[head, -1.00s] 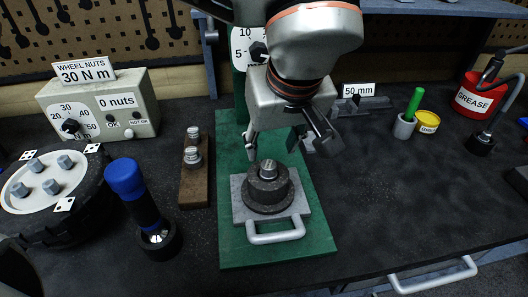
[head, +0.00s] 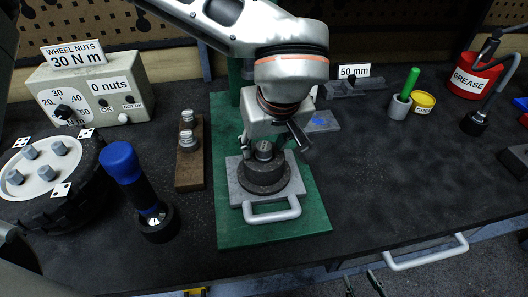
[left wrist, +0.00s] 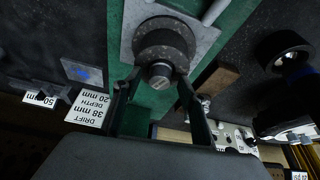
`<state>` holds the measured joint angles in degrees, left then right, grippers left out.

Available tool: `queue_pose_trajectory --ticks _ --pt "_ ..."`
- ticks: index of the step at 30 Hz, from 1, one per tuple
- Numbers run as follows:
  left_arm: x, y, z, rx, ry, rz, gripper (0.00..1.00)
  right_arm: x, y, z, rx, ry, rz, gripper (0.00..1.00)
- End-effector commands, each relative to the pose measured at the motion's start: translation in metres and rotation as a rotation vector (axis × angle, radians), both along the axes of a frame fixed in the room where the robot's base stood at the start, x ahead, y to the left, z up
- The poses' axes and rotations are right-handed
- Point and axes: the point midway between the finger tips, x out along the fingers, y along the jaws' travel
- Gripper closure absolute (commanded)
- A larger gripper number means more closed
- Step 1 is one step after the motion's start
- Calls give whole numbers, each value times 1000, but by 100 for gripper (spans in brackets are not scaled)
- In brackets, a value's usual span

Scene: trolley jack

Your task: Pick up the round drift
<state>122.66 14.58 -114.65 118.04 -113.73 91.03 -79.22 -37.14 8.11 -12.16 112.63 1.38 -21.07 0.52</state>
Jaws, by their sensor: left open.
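A short round metal piece (head: 264,150), which I take to be the drift, stands upright on a dark stepped round block (head: 265,176). The block sits on a grey plate with a handle (head: 272,212) on the green base (head: 300,220). My left gripper (head: 274,147) is open just above, its fingers on either side of the piece. In the left wrist view the piece (left wrist: 160,74) shows between the fingertips (left wrist: 157,84), not clasped; I cannot tell whether a finger touches it. My right gripper's tips (head: 361,284) show apart at the bottom edge.
A wooden block (head: 190,165) with two metal pieces stands left of the base, then a blue-topped tool (head: 128,170) and a wheel hub (head: 45,180). A grey plate with a blue mark (head: 322,121) lies behind right.

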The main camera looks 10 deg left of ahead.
Motion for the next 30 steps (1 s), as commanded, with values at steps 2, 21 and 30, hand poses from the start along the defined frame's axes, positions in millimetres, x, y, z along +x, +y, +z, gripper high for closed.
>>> queue_pose_trajectory --ticks 2,21,30 --pt "0 0 0 0 0 0 68 0 0 0 1 -1 0 60" --pt "1 0 10 -2 -4 1 100 -2 0 -3 1 7 -2 60" --pt "1 -1 55 -3 -6 1 100 -1 1 -1 1 6 -1 60"
